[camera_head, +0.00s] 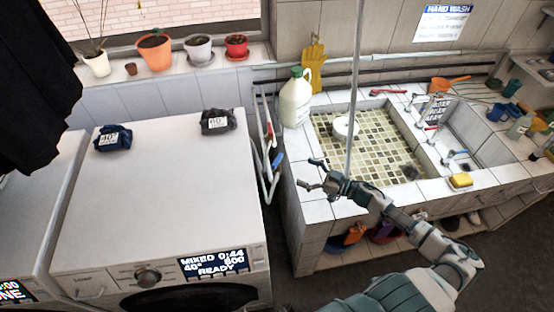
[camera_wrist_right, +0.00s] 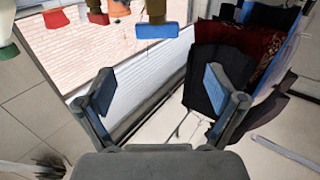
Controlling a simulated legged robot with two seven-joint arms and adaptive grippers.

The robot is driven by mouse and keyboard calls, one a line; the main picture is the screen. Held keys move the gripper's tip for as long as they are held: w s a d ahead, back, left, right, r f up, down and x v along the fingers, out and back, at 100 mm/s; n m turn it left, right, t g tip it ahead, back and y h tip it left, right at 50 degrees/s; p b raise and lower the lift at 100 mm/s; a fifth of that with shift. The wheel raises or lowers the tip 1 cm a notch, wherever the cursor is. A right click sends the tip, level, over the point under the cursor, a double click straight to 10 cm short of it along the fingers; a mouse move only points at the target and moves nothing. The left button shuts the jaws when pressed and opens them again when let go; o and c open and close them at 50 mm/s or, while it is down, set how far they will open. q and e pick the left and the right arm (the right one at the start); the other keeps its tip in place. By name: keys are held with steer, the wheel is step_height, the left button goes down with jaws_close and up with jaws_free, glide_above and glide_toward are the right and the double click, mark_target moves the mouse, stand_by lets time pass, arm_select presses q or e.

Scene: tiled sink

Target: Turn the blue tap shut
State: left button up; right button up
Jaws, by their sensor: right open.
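Two blue-handled fittings show in the head view, and I cannot tell which is the task's tap. One blue handle (camera_head: 277,160) is on the white pipes between the washing machine and the sink, below a red handle (camera_head: 270,131). Another blue-handled tap (camera_head: 453,155) is at the small basin on the right, near a red one (camera_head: 431,128). My right gripper (camera_head: 309,174) is open and empty above the sink's front left corner, right of the pipe handle and apart from it. In the right wrist view its fingers (camera_wrist_right: 158,90) are spread with nothing between them. My left gripper is not in view.
The tiled sink (camera_head: 327,209) has a white bowl-like item (camera_head: 345,127) inside. A thin vertical pole (camera_head: 356,75) rises just behind my right gripper. A green-white jug (camera_head: 295,100) stands at the sink's back left corner. The washing machine (camera_head: 150,190) carries two dark cloth bundles.

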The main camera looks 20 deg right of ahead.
mark_target(279, 160)
steer(key=x, duration=0.3)
steer(key=p+x, duration=0.1)
steer(key=x, duration=0.5)
steer(key=shift+w+d, duration=0.2)
steer(key=shift+w, duration=0.25)
steer(key=shift+w+a+f, duration=0.15)
steer(key=shift+w+a, duration=0.2)
steer(key=shift+w, duration=0.15)
steer(key=shift+w+a, duration=0.1)
steer(key=shift+a, duration=0.45)
steer(key=shift+c, duration=0.5)
steer(key=c, duration=0.8)
steer(key=shift+c, duration=1.3)
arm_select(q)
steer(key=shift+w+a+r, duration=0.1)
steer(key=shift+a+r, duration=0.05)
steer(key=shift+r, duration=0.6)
arm_select(e)
steer(key=shift+d, duration=0.15)
